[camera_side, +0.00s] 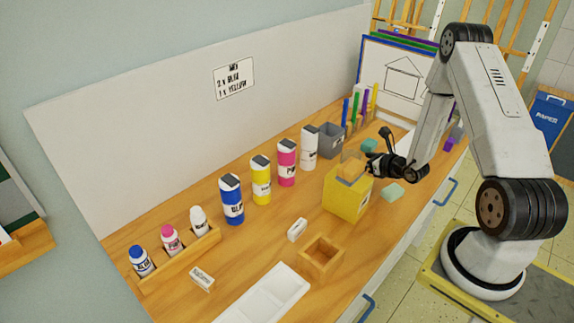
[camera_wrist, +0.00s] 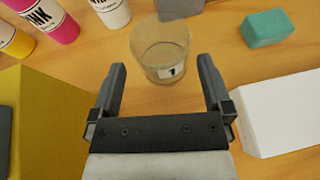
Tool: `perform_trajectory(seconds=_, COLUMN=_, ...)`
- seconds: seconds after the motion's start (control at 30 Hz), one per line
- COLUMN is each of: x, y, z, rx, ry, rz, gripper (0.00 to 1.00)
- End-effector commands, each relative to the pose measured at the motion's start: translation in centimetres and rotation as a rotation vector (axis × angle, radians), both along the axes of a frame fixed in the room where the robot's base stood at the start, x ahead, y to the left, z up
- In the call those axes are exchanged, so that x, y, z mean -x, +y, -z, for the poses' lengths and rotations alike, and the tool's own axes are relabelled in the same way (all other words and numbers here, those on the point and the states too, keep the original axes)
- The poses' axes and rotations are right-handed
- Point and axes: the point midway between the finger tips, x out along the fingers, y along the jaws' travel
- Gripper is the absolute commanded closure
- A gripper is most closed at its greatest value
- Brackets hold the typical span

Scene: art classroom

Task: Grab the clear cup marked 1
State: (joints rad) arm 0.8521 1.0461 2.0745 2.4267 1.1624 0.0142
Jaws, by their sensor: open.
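My gripper (camera_wrist: 162,72) is open, with one finger on each side of the cup's lower part in the picture and nothing held. I cannot tell how far the cup reaches between the fingers. In the side view my gripper (camera_side: 373,165) is low, just right of the yellow box (camera_side: 346,196). There the cup is largely hidden behind the box and hard to make out.
The yellow box is close on the left in the wrist view, and a white block (camera_wrist: 285,112) is close on the right. A teal block (camera_wrist: 267,28) and a grey container (camera_side: 330,139) lie beyond. Ink bottles, including a pink one (camera_side: 287,162), line the back.

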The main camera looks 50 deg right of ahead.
Motion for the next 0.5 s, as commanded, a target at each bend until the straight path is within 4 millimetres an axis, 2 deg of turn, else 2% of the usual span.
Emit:
perform_trajectory(seconds=0.3, x=-0.6, y=0.0, z=0.2, rx=0.0, ry=0.0, rz=0.0, gripper=0.0)
perform_trajectory(seconds=0.5, x=-2.0, y=-0.2, z=0.8, rx=-0.001, ry=-0.001, rz=-0.002, gripper=0.0)
